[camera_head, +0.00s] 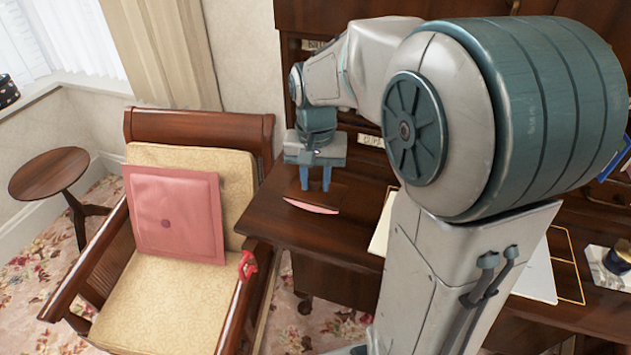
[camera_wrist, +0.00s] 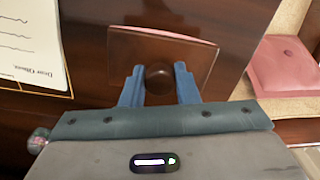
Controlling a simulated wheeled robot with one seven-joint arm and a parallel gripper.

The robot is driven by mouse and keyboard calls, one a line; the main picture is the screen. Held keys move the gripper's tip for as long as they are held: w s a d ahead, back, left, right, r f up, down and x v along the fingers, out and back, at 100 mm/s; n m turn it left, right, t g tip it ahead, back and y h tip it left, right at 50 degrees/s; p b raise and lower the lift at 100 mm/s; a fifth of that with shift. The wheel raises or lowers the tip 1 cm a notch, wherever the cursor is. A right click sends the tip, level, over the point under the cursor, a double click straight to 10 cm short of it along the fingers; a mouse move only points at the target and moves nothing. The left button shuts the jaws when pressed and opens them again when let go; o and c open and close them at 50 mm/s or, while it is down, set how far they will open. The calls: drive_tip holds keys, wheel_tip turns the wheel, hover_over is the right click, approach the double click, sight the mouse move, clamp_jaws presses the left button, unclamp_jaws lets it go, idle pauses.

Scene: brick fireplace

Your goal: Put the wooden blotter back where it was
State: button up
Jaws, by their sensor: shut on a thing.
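The wooden blotter (camera_head: 322,193) is a dark brown rocker with a round knob on top and a pink curved underside. It is at the left part of the dark wooden desk (camera_head: 290,232). In the wrist view the blotter (camera_wrist: 120,48) shows its flat brown top and a pink far edge. My gripper (camera_head: 315,182) points down over it, its blue fingers on either side of the knob. In the wrist view my gripper (camera_wrist: 159,74) is shut on the knob. I cannot tell whether the underside touches the desk.
A written letter (camera_wrist: 28,45) lies beside the blotter. An armchair (camera_head: 175,310) with a pink cushion (camera_head: 172,232) stands left of the desk, a red object (camera_head: 247,265) on its arm. A round side table (camera_head: 50,172) is further left. My arm hides much of the desk.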

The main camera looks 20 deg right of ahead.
drive_tip(key=shift+f, duration=0.95)
drive_tip(key=shift+f, duration=0.2)
drive_tip(key=o, duration=1.1)
drive_tip(key=shift+r, duration=0.1)
